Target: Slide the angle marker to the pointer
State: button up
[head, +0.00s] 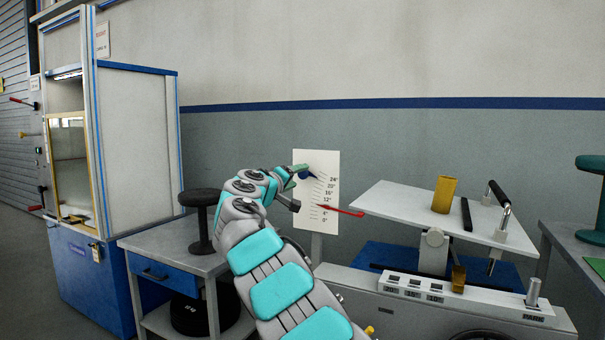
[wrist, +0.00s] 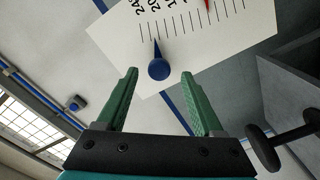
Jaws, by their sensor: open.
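The angle marker (head: 307,175) is a blue piece near the 24° end of the white scale board (head: 300,212). In the wrist view the marker (wrist: 158,70) shows as a round blue knob with a thin tip on the scale lines. The red pointer (head: 342,210) reaches the board well below the marker, between the 12° and 4° labels; its red end (wrist: 207,3) shows at the wrist view's top edge. My gripper (wrist: 159,73) is open, its green fingers on either side of the knob with gaps showing. In the head view, my gripper (head: 298,172) partly hides the marker.
A tilted white plate (head: 400,205) with a yellow block (head: 444,194) and black handle stands right of the board, above a grey machine base (head: 450,307). A side table (head: 178,242) with a black spool-shaped stand (head: 200,199) is at left. A tall cabinet stands behind it.

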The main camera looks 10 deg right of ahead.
aim_at(302, 175)
jog(key=shift+p+x, duration=0.65)
jog(key=shift+x, duration=1.4)
grip_shut()
